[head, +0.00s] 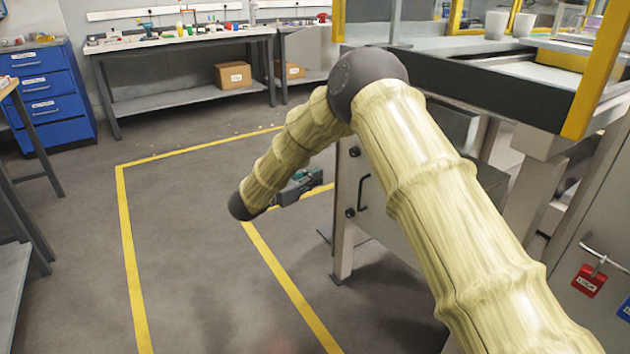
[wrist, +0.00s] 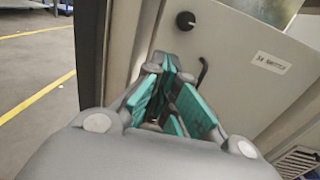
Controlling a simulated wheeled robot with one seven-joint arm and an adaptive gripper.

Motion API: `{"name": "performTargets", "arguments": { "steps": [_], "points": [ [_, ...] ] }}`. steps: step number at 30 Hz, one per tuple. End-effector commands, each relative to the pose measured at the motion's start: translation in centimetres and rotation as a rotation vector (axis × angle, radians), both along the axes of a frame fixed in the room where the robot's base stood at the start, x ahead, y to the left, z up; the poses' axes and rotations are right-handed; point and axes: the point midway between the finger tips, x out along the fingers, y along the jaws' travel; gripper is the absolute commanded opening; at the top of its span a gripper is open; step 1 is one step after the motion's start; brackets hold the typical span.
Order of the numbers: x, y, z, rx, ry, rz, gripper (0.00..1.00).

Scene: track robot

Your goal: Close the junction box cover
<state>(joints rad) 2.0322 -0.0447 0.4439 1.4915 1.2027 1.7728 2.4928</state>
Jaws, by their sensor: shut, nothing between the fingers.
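The cover (wrist: 232,58) is a light grey panel with a black knob (wrist: 186,20), a black bar handle (wrist: 202,74) and a white label. My gripper (wrist: 168,68) has grey fingers with teal pads, shut and empty, close in front of the panel beside the handle. Whether it touches is unclear. In the head view my gripper (head: 300,184) shows partly behind my forearm. How far the cover stands open cannot be told.
A pale upright post (head: 343,215) stands left of the cover. A workbench (head: 540,75) with a yellow frame is above it. A red padlock (head: 588,280) hangs on a cabinet at right. The floor (head: 190,240) inside the yellow lines is clear.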

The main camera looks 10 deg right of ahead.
Motion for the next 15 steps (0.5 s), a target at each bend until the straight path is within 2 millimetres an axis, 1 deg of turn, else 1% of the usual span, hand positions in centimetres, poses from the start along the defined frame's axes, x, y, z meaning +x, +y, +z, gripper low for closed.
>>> {"name": "performTargets", "arguments": {
  "steps": [1,3,15],
  "points": [
    [0.4,-0.9,-0.1,0.0,-0.002,-0.002,0.0],
    [0.9,-2.0,-0.1,0.0,-0.001,-0.001,0.0],
    [3.6,-7.7,-0.2,0.0,0.001,0.0,0.0]
  ]
}}
